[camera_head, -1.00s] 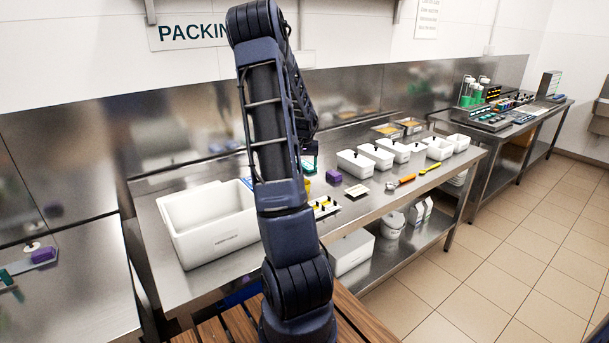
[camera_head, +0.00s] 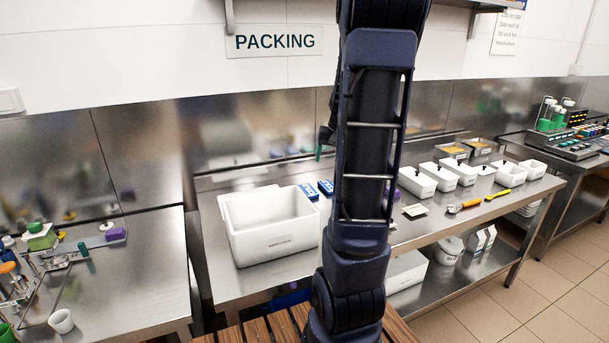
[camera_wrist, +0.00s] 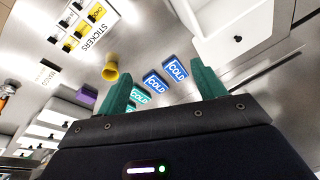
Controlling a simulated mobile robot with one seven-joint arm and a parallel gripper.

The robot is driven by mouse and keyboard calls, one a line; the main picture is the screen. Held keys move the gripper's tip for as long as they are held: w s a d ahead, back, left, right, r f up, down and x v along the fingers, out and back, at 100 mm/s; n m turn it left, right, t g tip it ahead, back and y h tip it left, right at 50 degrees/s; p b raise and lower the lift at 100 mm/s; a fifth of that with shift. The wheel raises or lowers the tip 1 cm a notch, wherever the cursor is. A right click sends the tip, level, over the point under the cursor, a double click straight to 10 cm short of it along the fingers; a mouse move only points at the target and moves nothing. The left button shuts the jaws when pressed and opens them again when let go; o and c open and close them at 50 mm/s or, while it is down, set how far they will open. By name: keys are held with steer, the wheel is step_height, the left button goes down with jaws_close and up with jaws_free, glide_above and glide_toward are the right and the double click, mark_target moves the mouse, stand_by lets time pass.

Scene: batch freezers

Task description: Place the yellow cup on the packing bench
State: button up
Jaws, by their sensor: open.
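The yellow cup (camera_wrist: 111,68) rests on the steel packing bench (camera_wrist: 146,48) in the wrist view, clear of my fingers. I cannot tell for sure whether it is upright or tipped. My gripper (camera_wrist: 160,88) is open, its two green fingers wide apart with nothing held between them. In the head view my arm hides the cup and most of my gripper; a bit of green finger shows left of the arm. The packing bench (camera_head: 228,286) stands under the PACKING sign.
Blue cold packs (camera_wrist: 174,67) lie near the cup, with a sticker sheet (camera_wrist: 85,25) and a purple block (camera_wrist: 86,95). A large white bin (camera_head: 277,243) fills the bench's left end. White tubs (camera_head: 417,183) and an orange-handled tool (camera_head: 463,206) are on the right.

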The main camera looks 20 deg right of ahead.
steer(key=s+a+r+n+t, duration=0.1)
steer(key=s+a+r+n, duration=0.1)
steer(key=s+a, duration=0.7)
steer(key=s+a+r+n+t, duration=0.1)
steer(key=s+a+r, duration=0.3)
steer(key=s+a, duration=0.6)
steer(key=s+n, duration=0.1)
steer(key=s, duration=0.1)
steer(key=shift+s+a+r+n+h, duration=0.2)
steer(key=shift+s+r+n+h, duration=0.1)
steer(key=shift+s+r+h, duration=0.1)
